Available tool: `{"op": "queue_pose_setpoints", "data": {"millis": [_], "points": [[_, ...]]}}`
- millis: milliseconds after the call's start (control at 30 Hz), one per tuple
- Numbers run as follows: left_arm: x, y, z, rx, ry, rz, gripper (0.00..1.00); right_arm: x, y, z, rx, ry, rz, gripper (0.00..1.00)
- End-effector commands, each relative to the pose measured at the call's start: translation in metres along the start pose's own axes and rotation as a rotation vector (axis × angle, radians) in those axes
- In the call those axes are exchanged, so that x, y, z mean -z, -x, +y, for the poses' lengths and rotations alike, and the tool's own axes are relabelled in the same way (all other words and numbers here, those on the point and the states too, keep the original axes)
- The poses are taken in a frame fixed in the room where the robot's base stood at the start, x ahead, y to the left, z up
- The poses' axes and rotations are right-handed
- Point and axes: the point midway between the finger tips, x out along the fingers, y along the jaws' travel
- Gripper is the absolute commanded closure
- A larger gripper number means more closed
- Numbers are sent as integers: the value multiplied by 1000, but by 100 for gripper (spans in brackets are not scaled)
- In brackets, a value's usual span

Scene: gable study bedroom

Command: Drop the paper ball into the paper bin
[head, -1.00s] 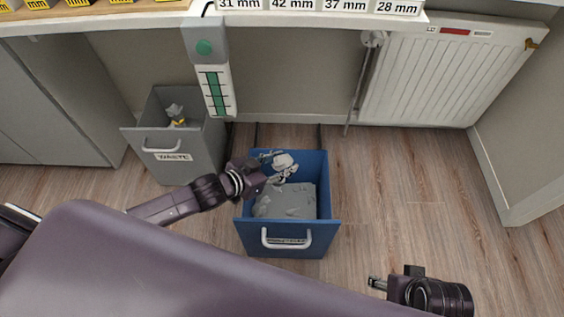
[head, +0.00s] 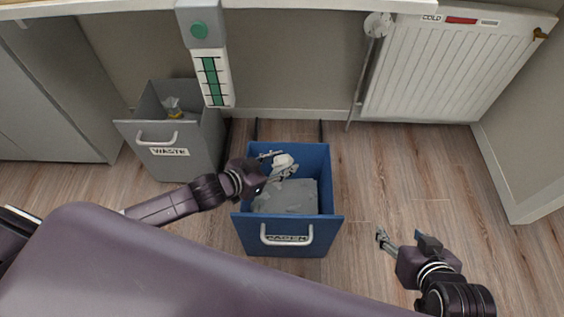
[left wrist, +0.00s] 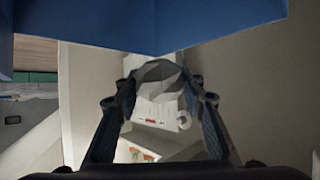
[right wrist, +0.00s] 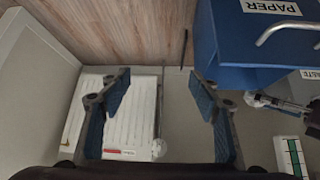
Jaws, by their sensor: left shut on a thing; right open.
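The paper ball (head: 282,161) is a crumpled whitish lump above the open top of the blue paper bin (head: 288,249), near its back. My left gripper (head: 279,164) is shut on the ball; in the left wrist view the ball (left wrist: 158,72) sits between both fingertips, with a blue bin wall (left wrist: 155,25) beside it. The bin has a handle and a PAPER label, and grey crumpled content (head: 290,196) lies inside. My right gripper (head: 383,241) is open and empty, right of the bin; its spread fingers also show in the right wrist view (right wrist: 160,90).
A grey bin labelled WASTE (head: 168,164) stands left of the blue bin, with something yellow and grey inside. A white radiator (head: 430,75) is on the back wall. A desk edge (head: 300,6) runs across the back. The wooden floor at right is clear.

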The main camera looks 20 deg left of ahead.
Motion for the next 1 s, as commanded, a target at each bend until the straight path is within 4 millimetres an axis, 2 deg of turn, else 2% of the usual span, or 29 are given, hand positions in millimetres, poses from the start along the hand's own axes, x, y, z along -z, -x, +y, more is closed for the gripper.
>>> {"op": "queue_pose_setpoints", "data": {"millis": [300, 700, 733, 800, 900, 1000], "points": [[-4, -2, 0, 0, -1, 0, 76, 30, -4, -3, 7, 2, 125, 43], [-4, -2, 0, 0, 0, 0, 76, 36, -4, -4, 7, 3, 145, 43], [-4, -2, 0, 0, 0, 0, 60, 36, -4, -4, 7, 3, 145, 43], [-4, -2, 0, 0, 0, 0, 52, 36, -4, -4, 7, 3, 144, 43], [-4, -2, 0, 0, 0, 0, 43, 36, -4, -4, 7, 3, 144, 43], [-4, -2, 0, 0, 0, 0, 43, 35, -4, -4, 7, 3, 144, 43]]}}
